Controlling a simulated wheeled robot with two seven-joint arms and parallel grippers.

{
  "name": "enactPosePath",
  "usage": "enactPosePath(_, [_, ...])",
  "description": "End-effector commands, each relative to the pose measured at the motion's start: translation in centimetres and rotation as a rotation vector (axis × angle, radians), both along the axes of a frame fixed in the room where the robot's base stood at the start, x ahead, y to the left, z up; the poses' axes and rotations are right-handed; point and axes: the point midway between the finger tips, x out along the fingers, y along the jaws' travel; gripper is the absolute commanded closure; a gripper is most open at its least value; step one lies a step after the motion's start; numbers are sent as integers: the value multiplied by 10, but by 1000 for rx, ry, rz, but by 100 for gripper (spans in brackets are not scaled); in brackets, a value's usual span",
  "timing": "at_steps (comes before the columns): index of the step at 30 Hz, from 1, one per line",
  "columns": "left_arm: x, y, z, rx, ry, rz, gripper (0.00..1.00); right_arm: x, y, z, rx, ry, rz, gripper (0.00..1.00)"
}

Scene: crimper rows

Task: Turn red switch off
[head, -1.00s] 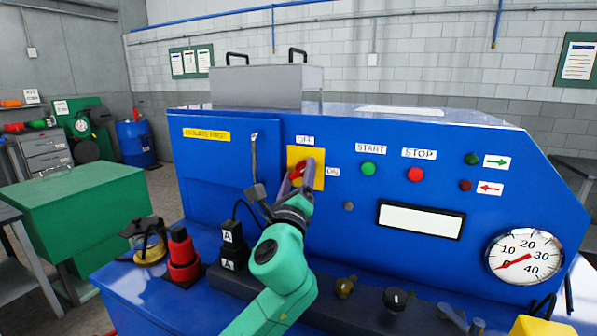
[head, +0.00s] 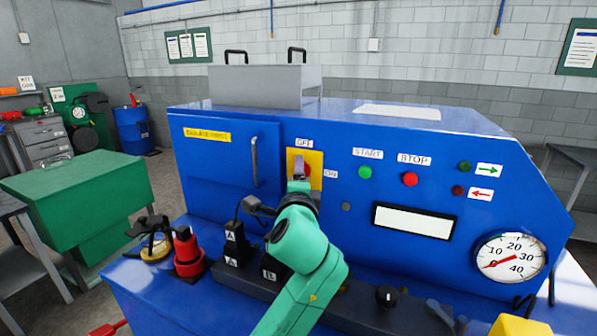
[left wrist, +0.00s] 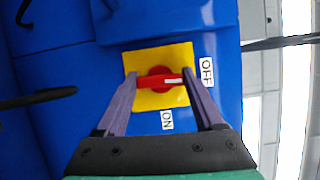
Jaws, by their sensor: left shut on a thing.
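The red switch (left wrist: 158,82) sits on a yellow plate (left wrist: 143,60) on the front of the blue machine. In the left wrist view its handle lies level, and its white mark points right, toward the OFF label (left wrist: 207,72). The ON label (left wrist: 167,120) is below it there. My left gripper (left wrist: 160,80) is shut on the red switch, with one finger at each end of the handle. In the head view my left gripper (head: 300,172) covers much of the switch, below the OFF label (head: 304,143). My right gripper is out of view.
A green START button (head: 365,172), a red STOP button (head: 410,179) and a gauge (head: 512,257) are to the right. A door handle (head: 254,162) stands close on the left. A red-and-black part (head: 187,254) and black blocks (head: 236,244) stand on the ledge below.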

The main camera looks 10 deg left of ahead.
Motion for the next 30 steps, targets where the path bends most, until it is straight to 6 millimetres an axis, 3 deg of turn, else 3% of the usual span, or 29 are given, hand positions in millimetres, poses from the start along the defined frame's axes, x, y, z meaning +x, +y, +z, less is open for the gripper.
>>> enactPosePath(20, [0, 0, -2, -78, 20, 0, 86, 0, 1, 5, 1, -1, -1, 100])
enactPosePath(21, [0, 0, -2, -78, 20, 0, 26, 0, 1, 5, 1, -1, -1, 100])
enactPosePath(23, [0, 0, -2, -77, 19, 0, 3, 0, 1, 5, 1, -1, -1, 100])
enactPosePath(30, [0, 0, -1, -76, 16, 0, 0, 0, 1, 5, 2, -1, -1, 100])
